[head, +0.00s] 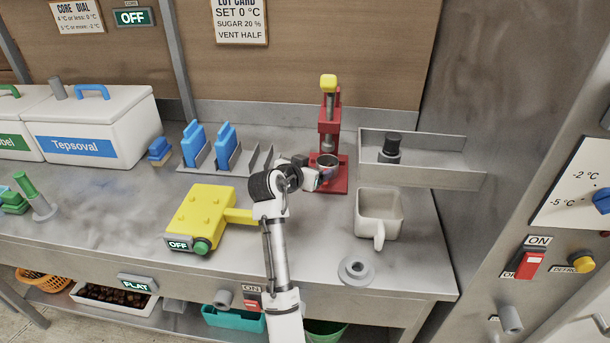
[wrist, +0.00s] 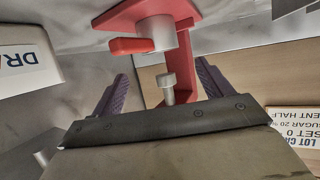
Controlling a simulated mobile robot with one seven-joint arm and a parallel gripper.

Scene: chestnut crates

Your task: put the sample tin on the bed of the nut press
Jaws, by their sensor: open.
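The nut press (head: 329,125) is a red stand with a yellow knob, at the back of the counter right of centre. The sample tin (head: 327,166), a small grey open cylinder, appears to stand on the press's red bed (head: 338,186). The upside-down wrist view shows the grey tin (wrist: 157,34) against the red bed (wrist: 128,16), in line with the press's grey ram (wrist: 167,82). My gripper (head: 312,176) is just left of and in front of the press. Its purple fingers (wrist: 160,88) are spread wide, with nothing held between them.
A beige mug (head: 380,207) and a grey ring (head: 356,269) stand right of my arm. A steel tray (head: 430,177) with a dark-capped jar (head: 390,147) is behind. A yellow box (head: 203,213) and a rack with blue plates (head: 232,166) are left.

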